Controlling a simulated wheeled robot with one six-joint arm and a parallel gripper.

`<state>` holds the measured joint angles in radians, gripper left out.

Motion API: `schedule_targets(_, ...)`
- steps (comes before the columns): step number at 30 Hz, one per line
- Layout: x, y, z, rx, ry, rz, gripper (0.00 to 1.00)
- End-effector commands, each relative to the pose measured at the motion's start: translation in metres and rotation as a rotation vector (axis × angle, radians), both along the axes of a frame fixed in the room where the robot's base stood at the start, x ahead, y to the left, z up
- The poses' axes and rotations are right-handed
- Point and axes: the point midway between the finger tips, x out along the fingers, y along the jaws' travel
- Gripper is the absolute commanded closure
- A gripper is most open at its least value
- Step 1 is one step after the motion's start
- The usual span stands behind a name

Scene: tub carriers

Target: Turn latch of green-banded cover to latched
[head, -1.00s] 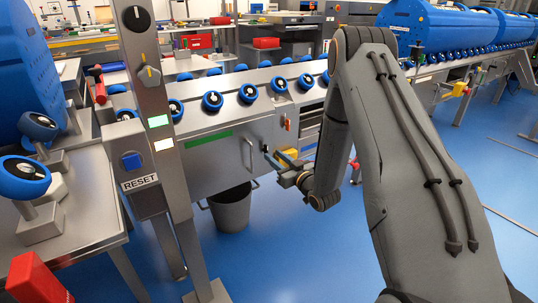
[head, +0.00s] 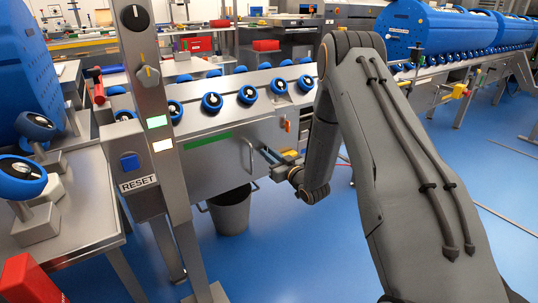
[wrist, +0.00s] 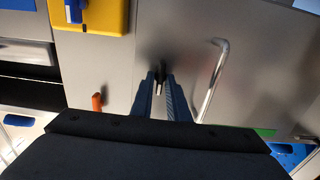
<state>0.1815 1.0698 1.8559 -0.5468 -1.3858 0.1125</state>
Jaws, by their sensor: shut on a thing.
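The green-banded cover (head: 190,172) is a grey metal panel with a green stripe (head: 208,140) along its top and a bent bar handle (head: 251,158). In the wrist view, turned roughly upside down, the handle (wrist: 213,80) is at right and a bit of the green band (wrist: 265,132) shows low at right. My gripper (wrist: 160,84) is shut on the small latch (wrist: 158,87), a dark and silver piece between its fingers, left of the handle. In the head view, my gripper (head: 268,153) is at the cover's right edge. The latch's angle is hard to tell.
An orange tab (wrist: 97,102) and a yellow box (wrist: 90,14) are beside the latch. A grey bin (head: 230,212) stands under the cover. A post with a RESET box (head: 135,170) is at left. Blue-rimmed knobs line the bench top. The blue floor in front is open.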

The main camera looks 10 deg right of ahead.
Motion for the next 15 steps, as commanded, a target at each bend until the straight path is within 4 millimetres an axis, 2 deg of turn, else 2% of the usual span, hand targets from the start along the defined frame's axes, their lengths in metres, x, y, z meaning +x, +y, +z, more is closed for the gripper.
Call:
schedule_targets(8,-0.0003,-0.0003,0.0005,0.055,0.021,0.000,1.00)
schedule_targets(15,-0.0003,-0.0012,0.0007,0.203,0.076,0.000,1.00)
